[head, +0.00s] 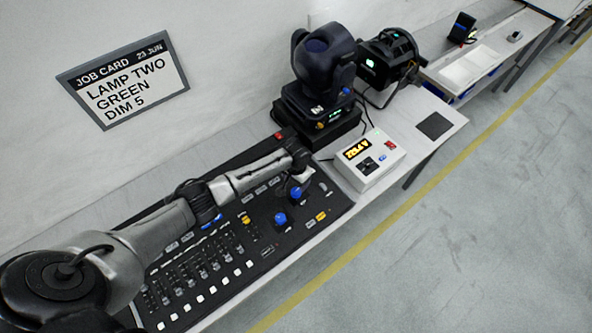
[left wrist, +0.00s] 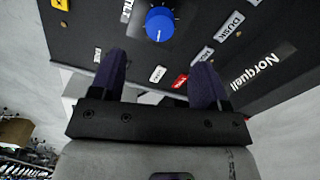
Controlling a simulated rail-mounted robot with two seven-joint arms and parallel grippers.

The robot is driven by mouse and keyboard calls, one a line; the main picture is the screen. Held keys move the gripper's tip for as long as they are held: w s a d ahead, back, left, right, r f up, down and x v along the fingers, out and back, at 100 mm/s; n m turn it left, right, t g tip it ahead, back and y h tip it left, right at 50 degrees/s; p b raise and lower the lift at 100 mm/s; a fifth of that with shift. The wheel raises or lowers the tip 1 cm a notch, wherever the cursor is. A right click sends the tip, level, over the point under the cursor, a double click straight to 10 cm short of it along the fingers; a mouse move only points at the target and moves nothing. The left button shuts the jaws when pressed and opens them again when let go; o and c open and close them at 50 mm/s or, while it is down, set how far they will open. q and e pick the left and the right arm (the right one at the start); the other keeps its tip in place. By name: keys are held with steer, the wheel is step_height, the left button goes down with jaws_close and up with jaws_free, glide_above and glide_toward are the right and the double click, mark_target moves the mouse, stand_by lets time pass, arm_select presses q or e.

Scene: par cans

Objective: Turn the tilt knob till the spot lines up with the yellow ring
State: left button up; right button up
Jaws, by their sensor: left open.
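My left gripper (head: 302,176) is low over the desk's far end, close to the farther knob. In the left wrist view, my open left gripper (left wrist: 157,65) has nothing between its fingers. A blue knob (left wrist: 160,24) with a pale pointer mark shows beyond the fingertips, apart from them. The label beside it is partly cut off. The spot and the yellow ring are not visible. My right gripper is not in view.
A dark moving-head lamp (head: 322,60) stands behind the desk, with a black par can (head: 390,60) beside it. A white box (head: 368,160) with a lit display sits right of the desk. A job card (head: 122,80) hangs on the wall. The floor at right is clear.

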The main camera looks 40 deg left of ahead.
arm_select(q)
step_height(320, 180, up, 6)
steer(key=shift+f, duration=0.15)
stand_by(0.4)
stand_by(0.3)
